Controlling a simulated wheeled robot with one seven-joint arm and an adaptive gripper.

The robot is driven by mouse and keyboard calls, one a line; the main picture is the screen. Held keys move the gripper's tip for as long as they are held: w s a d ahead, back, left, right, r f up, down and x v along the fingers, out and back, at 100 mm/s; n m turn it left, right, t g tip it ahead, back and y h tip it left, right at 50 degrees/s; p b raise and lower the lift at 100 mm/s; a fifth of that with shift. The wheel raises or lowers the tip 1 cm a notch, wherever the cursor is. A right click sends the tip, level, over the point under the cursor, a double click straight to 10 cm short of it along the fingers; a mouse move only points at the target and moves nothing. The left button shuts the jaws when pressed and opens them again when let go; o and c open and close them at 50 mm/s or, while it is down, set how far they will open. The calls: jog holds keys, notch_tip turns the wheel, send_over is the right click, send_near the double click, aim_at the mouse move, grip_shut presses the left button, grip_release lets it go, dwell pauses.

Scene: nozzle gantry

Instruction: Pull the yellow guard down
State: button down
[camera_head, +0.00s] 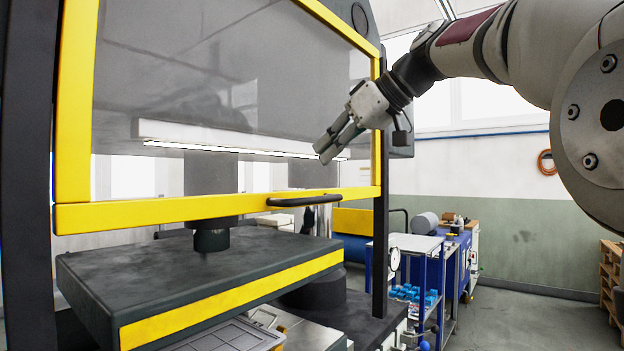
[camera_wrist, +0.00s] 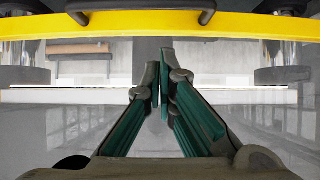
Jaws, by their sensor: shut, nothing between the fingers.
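The yellow guard (camera_head: 160,209) is a yellow frame around a clear panel on the front of the machine. Its lower bar hangs above the dark machine bed. A black handle (camera_head: 303,200) sits on the lower bar, right of the middle. My gripper (camera_head: 325,150) is in front of the panel, above the handle and apart from it, with its fingers pointing down and left. In the wrist view my gripper (camera_wrist: 161,55) has its fingertips together with nothing between them. The guard's yellow bar (camera_wrist: 230,25) and the black handle (camera_wrist: 140,12) cross the top of that view, beyond the fingertips.
The dark machine bed (camera_head: 190,275) with a yellow front stripe lies below the guard. A dark post (camera_head: 380,240) stands at the right side. A blue cart (camera_head: 425,285) and a wooden pallet (camera_head: 611,275) are farther back right. Floor between them is clear.

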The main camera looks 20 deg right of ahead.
notch_tip(320, 180, down, 6)
jog(key=w+a, duration=0.2)
jog(key=shift+w+r, duration=0.2)
jog(key=shift+d+f, duration=0.1)
notch_tip(320, 180, down, 41)
jog(key=b, duration=3.7)
jog(key=shift+r, duration=0.2)
